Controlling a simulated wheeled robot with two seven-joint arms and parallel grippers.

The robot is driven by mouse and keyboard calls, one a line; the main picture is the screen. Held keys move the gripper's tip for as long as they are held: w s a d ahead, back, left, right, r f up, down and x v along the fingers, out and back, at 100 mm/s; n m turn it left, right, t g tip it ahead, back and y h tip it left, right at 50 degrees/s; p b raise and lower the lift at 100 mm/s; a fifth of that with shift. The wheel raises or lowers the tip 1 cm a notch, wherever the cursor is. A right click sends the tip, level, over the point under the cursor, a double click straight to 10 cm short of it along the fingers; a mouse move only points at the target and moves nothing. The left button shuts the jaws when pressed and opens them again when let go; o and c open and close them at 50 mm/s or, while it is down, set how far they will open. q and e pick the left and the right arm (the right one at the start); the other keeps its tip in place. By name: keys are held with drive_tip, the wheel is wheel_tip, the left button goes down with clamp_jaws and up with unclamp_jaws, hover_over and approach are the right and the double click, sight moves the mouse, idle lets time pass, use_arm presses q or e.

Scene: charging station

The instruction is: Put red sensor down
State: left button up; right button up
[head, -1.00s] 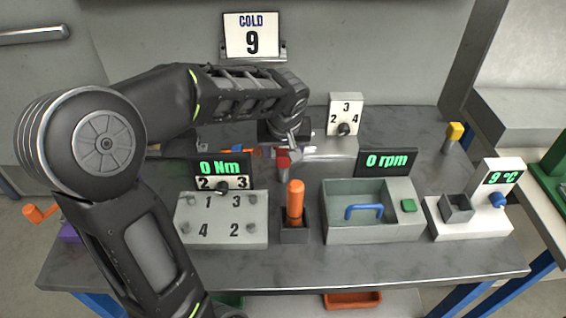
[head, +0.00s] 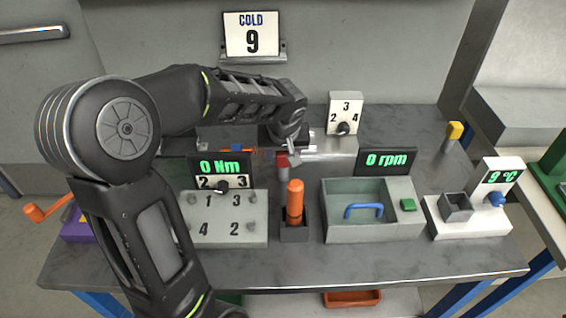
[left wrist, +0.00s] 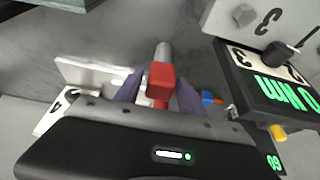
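The red sensor, a red block on a grey cylinder, is on the table behind the orange-handled tool; its red part (head: 282,160) shows in the head view just below my left gripper (head: 291,150). In the left wrist view the red sensor (left wrist: 161,80) lies between the two dark fingers of my left gripper (left wrist: 160,92). The fingers stand apart on either side of it, with what looks like a narrow gap, so the gripper looks open. Whether a finger touches it is hard to tell. My right gripper is in neither view.
The "0 Nm" display (head: 219,167) and bolt plate (head: 230,230) stand front left of the gripper. The orange-handled tool (head: 295,203) stands in its holder. A grey bin (head: 372,232) is to its right. The numbered dial box (head: 345,108) stands behind right. Front table edge is clear.

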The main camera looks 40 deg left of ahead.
use_arm(q)
clamp_jaws()
drive_tip(key=shift+r, duration=0.1)
idle(0.4)
wheel_tip(320, 180, up, 10)
drive_tip(key=shift+f, duration=0.1)
idle(0.4)
idle(0.4)
